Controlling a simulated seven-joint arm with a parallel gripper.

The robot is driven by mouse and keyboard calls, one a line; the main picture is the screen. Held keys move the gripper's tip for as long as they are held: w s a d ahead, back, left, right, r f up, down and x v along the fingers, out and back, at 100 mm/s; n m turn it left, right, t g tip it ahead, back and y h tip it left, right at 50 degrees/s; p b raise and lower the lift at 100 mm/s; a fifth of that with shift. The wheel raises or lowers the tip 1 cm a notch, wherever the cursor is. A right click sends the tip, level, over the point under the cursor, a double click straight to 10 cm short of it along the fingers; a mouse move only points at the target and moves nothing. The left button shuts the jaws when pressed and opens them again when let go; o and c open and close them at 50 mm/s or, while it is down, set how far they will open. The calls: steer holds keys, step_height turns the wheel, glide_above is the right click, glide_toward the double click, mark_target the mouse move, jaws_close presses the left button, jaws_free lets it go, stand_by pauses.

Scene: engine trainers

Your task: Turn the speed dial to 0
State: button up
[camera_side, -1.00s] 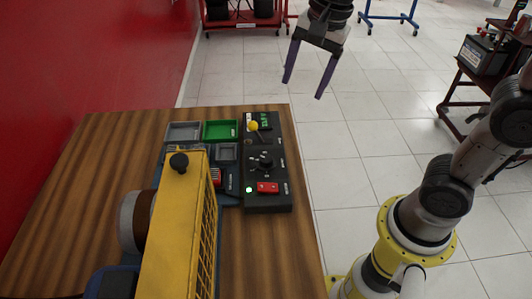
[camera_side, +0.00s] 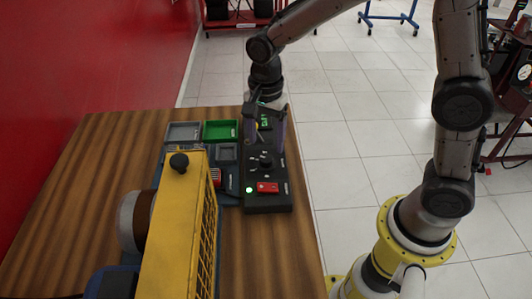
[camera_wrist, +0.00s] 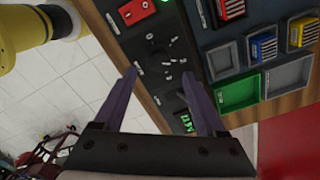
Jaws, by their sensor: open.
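The black speed dial (camera_side: 265,161) sits on the dark control panel (camera_side: 281,203) at the right edge of the wooden table, with white marks around it. In the wrist view the dial (camera_wrist: 175,67) shows just beyond my fingertips; its pointer is too small to read. My gripper (camera_side: 266,141) is open and empty, with its purple fingers pointing down over the panel's far half. The fingers appear above the dial, apart from it. In the wrist view my gripper (camera_wrist: 159,74) has its fingertips spread, one on each side of the panel's middle.
A red switch (camera_side: 267,187) and a green lamp (camera_side: 249,190) lie at the panel's near end. A green-lit display (camera_side: 265,123) is at the far end. Green tray (camera_side: 220,131) and grey tray (camera_side: 183,132) lie left. A yellow engine housing (camera_side: 175,225) rises nearby.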

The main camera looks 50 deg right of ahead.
mark_target(266, 158)
steer(key=shift+f, duration=2.75)
steer(key=shift+c, duration=0.2)
jaws_close()
